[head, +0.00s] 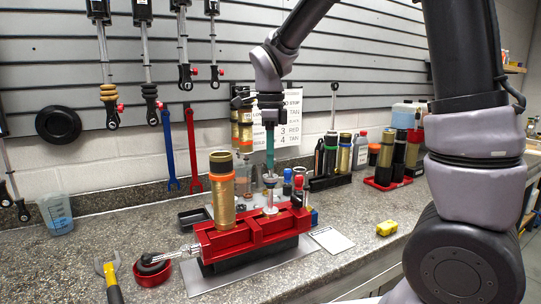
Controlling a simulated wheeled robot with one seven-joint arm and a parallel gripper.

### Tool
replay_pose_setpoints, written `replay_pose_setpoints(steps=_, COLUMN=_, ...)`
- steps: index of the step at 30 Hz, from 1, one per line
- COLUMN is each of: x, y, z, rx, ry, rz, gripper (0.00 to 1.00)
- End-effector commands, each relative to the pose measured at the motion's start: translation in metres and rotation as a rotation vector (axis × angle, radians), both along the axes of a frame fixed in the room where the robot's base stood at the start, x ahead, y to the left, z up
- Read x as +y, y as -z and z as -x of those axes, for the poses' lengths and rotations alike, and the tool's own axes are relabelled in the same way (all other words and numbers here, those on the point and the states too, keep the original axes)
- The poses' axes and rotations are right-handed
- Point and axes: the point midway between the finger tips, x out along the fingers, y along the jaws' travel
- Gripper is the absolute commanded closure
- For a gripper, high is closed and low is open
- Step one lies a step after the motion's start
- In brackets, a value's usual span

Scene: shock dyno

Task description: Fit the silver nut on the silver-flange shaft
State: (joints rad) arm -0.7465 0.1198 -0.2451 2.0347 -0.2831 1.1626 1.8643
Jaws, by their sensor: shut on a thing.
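My gripper (270,106) points straight down above the red vise (255,236). It is shut on a slim upright teal piece (270,146), which looks like a tool handle. The lower end of the teal piece is just above a grey disc (270,178) at the top of an upright shaft (270,195). The shaft stands in the right part of the vise, with a pale silver flange (270,210) near its base. A silver nut is too small to make out; it may be hidden at the lower tip. Touching or apart there, I cannot tell.
A gold shock body (222,188) stands upright at the vise's left. Bottles and small parts crowd behind the vise.

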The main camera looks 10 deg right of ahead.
Motion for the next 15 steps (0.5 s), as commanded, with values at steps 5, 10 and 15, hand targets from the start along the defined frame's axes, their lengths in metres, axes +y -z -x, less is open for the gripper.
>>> replay_pose_setpoints(steps=5, x=0.0, y=0.0002, z=0.0, rx=0.0, ry=0.0, rz=0.0, gripper=1.0)
replay_pose_setpoints(steps=10, x=0.0, y=0.0031, z=0.0, rx=0.0, ry=0.0, rz=0.0, gripper=1.0)
replay_pose_setpoints(steps=15, x=0.0001, y=0.0083, z=0.0002, rx=0.0, ry=0.0, rz=0.0, gripper=1.0)
